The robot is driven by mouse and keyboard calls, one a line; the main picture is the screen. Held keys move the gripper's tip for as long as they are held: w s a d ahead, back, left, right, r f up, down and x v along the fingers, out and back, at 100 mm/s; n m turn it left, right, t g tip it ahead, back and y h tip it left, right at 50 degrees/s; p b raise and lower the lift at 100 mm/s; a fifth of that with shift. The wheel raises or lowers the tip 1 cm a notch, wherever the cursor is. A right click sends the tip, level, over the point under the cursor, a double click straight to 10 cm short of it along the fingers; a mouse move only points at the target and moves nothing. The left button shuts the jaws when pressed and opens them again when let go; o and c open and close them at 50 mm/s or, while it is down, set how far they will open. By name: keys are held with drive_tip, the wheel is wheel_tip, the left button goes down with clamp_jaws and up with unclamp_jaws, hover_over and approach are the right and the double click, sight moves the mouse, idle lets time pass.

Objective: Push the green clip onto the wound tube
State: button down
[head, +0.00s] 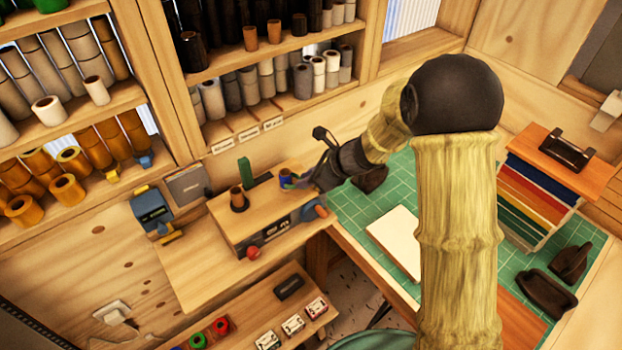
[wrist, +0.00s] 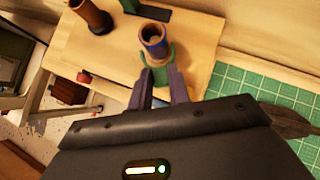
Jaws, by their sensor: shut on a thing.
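In the head view the blue tube (head: 286,178) shows just left of my gripper (head: 296,182). In the wrist view my gripper (wrist: 161,78) is shut on the green clip (wrist: 170,54), with one finger on each side. The clip sits low against the near side of the tube and seems to reach partly around it. Its far side is hidden, so I cannot tell how fully it is seated.
A brown tube on a dark base (head: 238,200) stands left on the wooden unit (head: 262,222). A green upright piece (head: 246,170) is behind. A blue device (head: 152,212) stands further left. The green cutting mat (head: 345,205) lies right. Shelves of rolls line the wall.

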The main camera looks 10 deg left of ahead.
drive_tip(key=shift+w+a, duration=0.15)
drive_tip(key=shift+a, duration=0.65)
drive_tip(key=shift+a, duration=0.35)
idle(0.6)
idle(0.4)
drive_tip(key=c, duration=1.2)
unclamp_jaws()
drive_tip(key=shift+c, duration=0.2)
drive_tip(key=b+v, duration=0.4)
drive_tip(key=v, duration=1.3)
drive_tip(key=shift+d, duration=0.2)
drive_tip(key=shift+r, duration=0.1)
